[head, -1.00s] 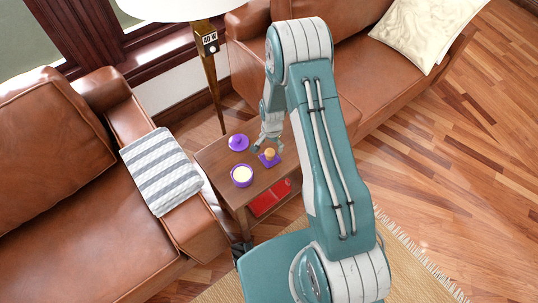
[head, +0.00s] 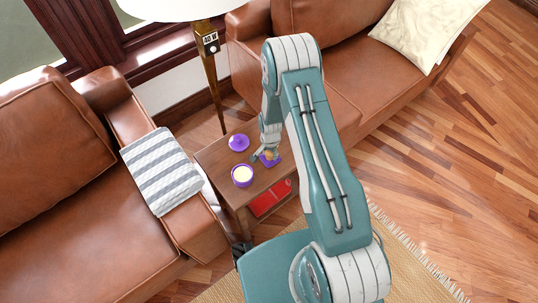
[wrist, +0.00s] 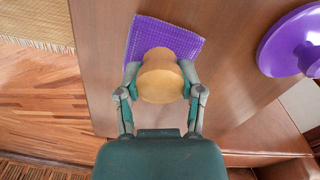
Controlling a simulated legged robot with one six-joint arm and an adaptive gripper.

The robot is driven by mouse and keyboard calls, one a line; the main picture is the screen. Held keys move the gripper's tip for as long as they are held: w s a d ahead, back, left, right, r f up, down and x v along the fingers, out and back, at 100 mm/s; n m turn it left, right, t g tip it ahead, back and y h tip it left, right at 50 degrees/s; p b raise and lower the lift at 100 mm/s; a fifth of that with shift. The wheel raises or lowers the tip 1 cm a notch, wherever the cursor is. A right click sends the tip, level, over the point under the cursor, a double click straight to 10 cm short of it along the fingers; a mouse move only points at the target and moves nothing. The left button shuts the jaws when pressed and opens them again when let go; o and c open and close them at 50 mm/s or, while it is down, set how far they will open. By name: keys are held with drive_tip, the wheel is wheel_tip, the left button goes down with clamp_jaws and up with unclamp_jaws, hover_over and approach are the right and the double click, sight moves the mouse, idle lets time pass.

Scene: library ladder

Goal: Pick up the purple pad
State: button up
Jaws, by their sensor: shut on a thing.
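The purple pad (head: 276,162) lies on the small wooden side table. It also shows in the wrist view (wrist: 142,34) as a textured purple square, flat on the wood. A round tan, wood-like knob (wrist: 160,52) sits over the pad and hides its middle and near part. My gripper (wrist: 160,78) is shut on this knob, with one finger at each side. In the head view my gripper (head: 268,149) is above the pad and hides much of the knob. I cannot tell whether the knob is fixed to the pad.
On the side table (head: 215,160) stand a purple lid (head: 239,142) with a knob and a purple bowl (head: 242,182) with cream-coloured contents. A lamp pole (head: 214,92) rises behind. Brown sofas (head: 65,190) flank the table. A red thing (head: 270,198) lies on the lower shelf.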

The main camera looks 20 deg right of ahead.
idle(0.3)
drive_tip(key=shift+r, duration=0.3)
wheel_tip(320, 180, up, 2)
drive_tip(key=s+a+r, duration=1)
drive_tip(key=shift+r, duration=0.15)
drive_tip(key=shift+o, duration=0.3)
drive_tip(key=shift+d, duration=0.1)
idle(1.3)
approach(242, 174)
drive_tip(key=shift+f, duration=2.35)
